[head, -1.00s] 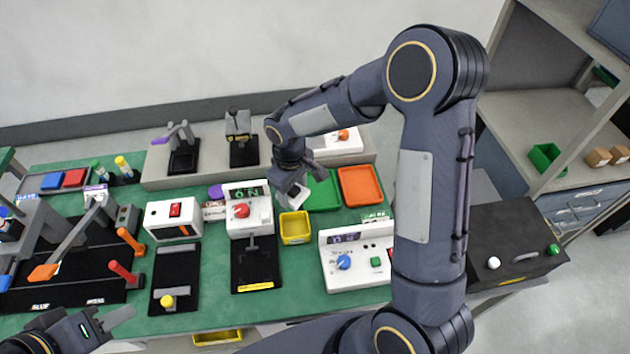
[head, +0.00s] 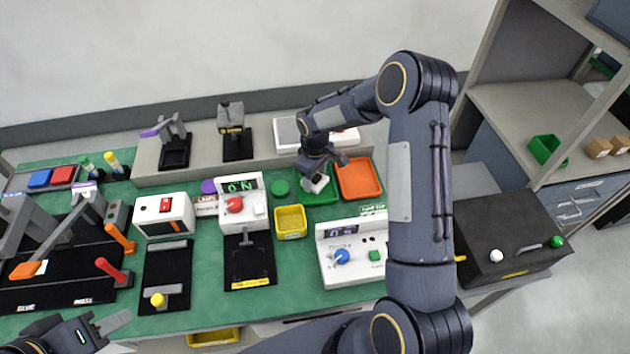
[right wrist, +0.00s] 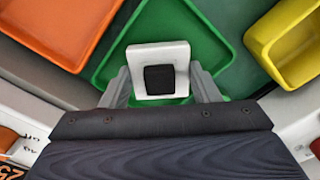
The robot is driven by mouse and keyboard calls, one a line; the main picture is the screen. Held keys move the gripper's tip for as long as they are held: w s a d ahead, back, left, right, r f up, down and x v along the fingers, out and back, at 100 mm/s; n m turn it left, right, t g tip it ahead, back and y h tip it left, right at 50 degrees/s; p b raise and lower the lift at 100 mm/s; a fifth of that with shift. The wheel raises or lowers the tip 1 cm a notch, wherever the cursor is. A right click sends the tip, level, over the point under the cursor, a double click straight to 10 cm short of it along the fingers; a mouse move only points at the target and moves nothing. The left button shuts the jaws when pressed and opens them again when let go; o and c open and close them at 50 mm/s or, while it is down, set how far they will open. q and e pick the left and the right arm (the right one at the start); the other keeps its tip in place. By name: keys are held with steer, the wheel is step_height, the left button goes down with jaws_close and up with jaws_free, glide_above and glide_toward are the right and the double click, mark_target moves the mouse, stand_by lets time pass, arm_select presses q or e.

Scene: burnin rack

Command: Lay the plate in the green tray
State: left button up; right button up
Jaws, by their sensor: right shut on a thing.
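The plate (right wrist: 158,56) is a small white square with a black square (right wrist: 159,79) on it. My right gripper (right wrist: 160,88) is shut on it, with a finger at each side. In the right wrist view the plate is over the green tray (right wrist: 203,21); whether it touches the tray floor I cannot tell. In the head view the plate (head: 319,184) shows below my right gripper (head: 322,174), over the green tray (head: 325,200). My left gripper (head: 104,328) is at the lower left, away from the trays, its fingers seen edge-on.
An orange tray (head: 360,180) lies right of the green tray. A yellow bin (head: 291,221) stands in front of it to the left. A white box with a blue knob (head: 342,256) stands nearer the front.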

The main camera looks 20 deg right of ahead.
arm_select(q)
steer(key=shift+f, duration=0.25)
arm_select(e)
steer(key=shift+f, duration=0.35)
steer(key=shift+f, duration=0.25)
steer(key=o, duration=1)
steer(key=shift+r, duration=0.1)
arm_select(q)
steer(key=shift+f, duration=0.15)
arm_select(e)
steer(key=shift+r, duration=0.1)
